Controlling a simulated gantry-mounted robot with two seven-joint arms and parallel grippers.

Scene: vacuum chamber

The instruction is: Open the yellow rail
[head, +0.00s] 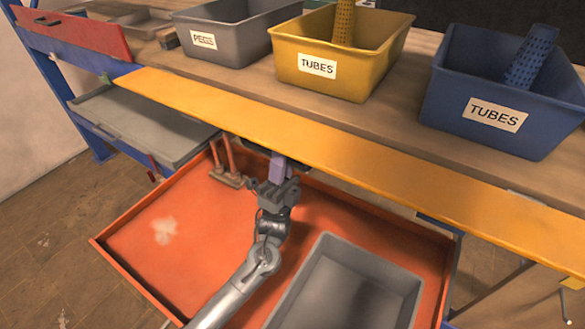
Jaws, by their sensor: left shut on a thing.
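The yellow rail (330,150) is a long flat strip along the front edge of the workbench, running from upper left to lower right. My left gripper (278,176) is at the rail's lower front edge, left of its middle, above the open orange drawer. It is shut on the rail's edge; the grip itself is partly hidden under the rail. A small purple part shows at the fingers, and I cannot tell whether it belongs to the gripper. My right gripper is not in view.
The orange drawer (130,225) below holds a grey bin (310,265) and a small red-handled object (227,178). On the bench stand a grey bin (235,45), a yellow bin (345,73) and a blue bin (460,85). A grey drawer (150,122) is at left.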

